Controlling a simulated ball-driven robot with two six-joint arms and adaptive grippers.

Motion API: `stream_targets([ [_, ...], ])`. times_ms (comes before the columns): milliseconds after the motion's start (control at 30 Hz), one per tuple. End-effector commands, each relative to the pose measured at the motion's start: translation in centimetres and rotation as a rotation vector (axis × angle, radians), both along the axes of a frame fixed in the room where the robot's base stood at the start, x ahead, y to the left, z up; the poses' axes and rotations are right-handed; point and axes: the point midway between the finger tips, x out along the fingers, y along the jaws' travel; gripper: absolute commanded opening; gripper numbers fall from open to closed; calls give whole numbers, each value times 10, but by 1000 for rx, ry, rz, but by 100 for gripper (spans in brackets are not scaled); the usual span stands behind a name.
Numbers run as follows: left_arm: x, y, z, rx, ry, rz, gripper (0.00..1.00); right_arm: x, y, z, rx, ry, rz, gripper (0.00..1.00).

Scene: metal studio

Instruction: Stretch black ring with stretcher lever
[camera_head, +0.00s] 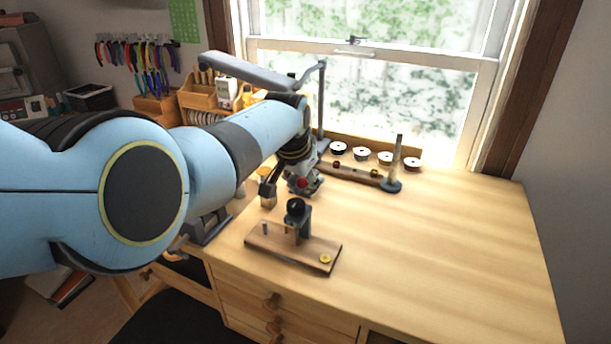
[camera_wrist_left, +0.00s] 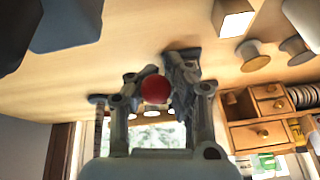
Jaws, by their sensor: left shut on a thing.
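My left gripper (camera_head: 304,187) reaches over the back left of the workbench, with its fingers around a red ball knob (camera_head: 303,182). In the left wrist view the red knob (camera_wrist_left: 155,89) sits between the fingers of the left gripper (camera_wrist_left: 158,92). The lever arm behind the knob is mostly hidden. A grey metal part (camera_wrist_left: 184,72) shows beside the right finger; I cannot tell whether it belongs to the stretcher. I cannot make out the black ring for certain. My right gripper is out of view.
A wooden board (camera_head: 277,246) with a black-topped post (camera_head: 296,208) and a brass disc (camera_head: 325,258) lies at the front left. A tapered mandrel (camera_head: 396,160) stands right of a low wooden rack (camera_head: 352,174). Several spools (camera_head: 361,154) line the back. The bench's right side is clear.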

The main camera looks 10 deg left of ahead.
Motion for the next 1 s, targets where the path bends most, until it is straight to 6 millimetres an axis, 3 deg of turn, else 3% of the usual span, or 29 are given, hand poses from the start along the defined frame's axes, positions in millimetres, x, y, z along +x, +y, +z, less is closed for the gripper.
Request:
stream_targets([
  [33, -11, 0, -13, 3, 32, -5, 0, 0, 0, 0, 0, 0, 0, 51],
  [67, -11, 0, -14, 4, 32, -6, 0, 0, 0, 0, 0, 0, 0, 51],
  [700, -8, -5, -9, -4, 17, -9, 1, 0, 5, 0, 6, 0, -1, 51],
  [1000, -6, -3, -8, -3, 15, -6, 40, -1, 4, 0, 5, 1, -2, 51],
])
